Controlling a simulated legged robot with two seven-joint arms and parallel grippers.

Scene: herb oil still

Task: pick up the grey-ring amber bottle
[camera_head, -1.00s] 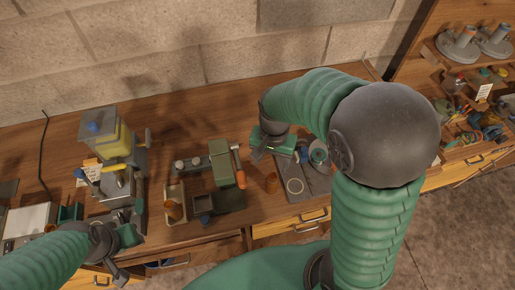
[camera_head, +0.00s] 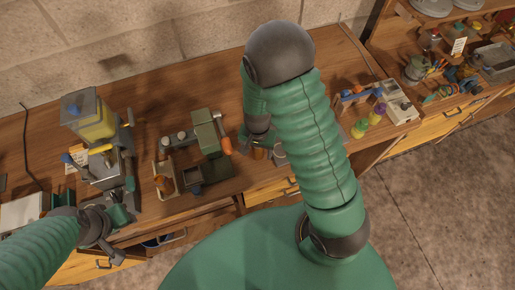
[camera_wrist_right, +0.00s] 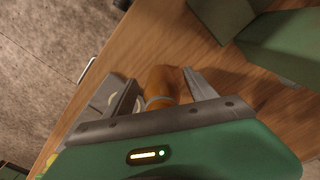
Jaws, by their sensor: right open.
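The grey-ring amber bottle (camera_wrist_right: 158,84) stands between the two fingers of my right gripper (camera_wrist_right: 162,88) in the right wrist view. The fingers are apart, one on each side of it, with gaps visible. Its grey ring shows near the gripper's palm. In the head view the bottle (camera_head: 259,154) is a small amber patch just below my right gripper (camera_head: 254,142), partly hidden by the arm. My left gripper (camera_head: 107,248) is at the lower left near the bench's front edge, and its jaws are unclear.
A green press-like device (camera_head: 207,135) stands left of the bottle. A still with a yellow vessel (camera_head: 92,125) is further left. Green and purple bottles (camera_head: 360,128) and a pale box (camera_head: 398,105) are at right.

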